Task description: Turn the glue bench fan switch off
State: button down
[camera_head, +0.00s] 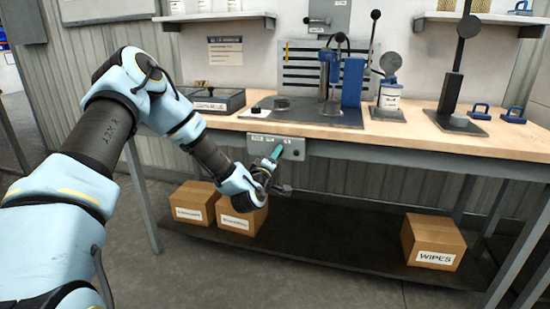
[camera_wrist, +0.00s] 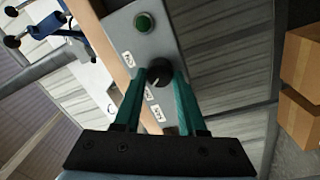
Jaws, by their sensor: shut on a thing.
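A grey switch panel (camera_head: 262,141) is fixed to the front edge of the workbench. In the wrist view the panel (camera_wrist: 168,38) carries a black rotary knob (camera_wrist: 159,72) with a pale pointer line, several small white labels beside it, and a green round button (camera_wrist: 143,22). My gripper (camera_head: 276,153) reaches the panel from below. In the wrist view its teal fingers (camera_wrist: 160,82) stand on both sides of the knob and are shut on it. The knob is hidden by my gripper in the head view.
The wooden bench top (camera_head: 405,126) above holds a press (camera_head: 351,82), a black tray (camera_head: 212,99) and blue-handled blocks (camera_head: 481,110). Cardboard boxes (camera_head: 195,203) and a WIPES box (camera_head: 433,241) stand on the dark lower shelf (camera_head: 330,240). The floor in front is clear.

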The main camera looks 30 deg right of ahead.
dwell(0.4)
jog(key=shift+c, duration=2.4)
grip_release()
jog(key=v, duration=1)
jog(key=shift+s+a+b, duration=0.25)
jog(key=shift+a+b, duration=0.1)
jog(key=shift+b, duration=0.1)
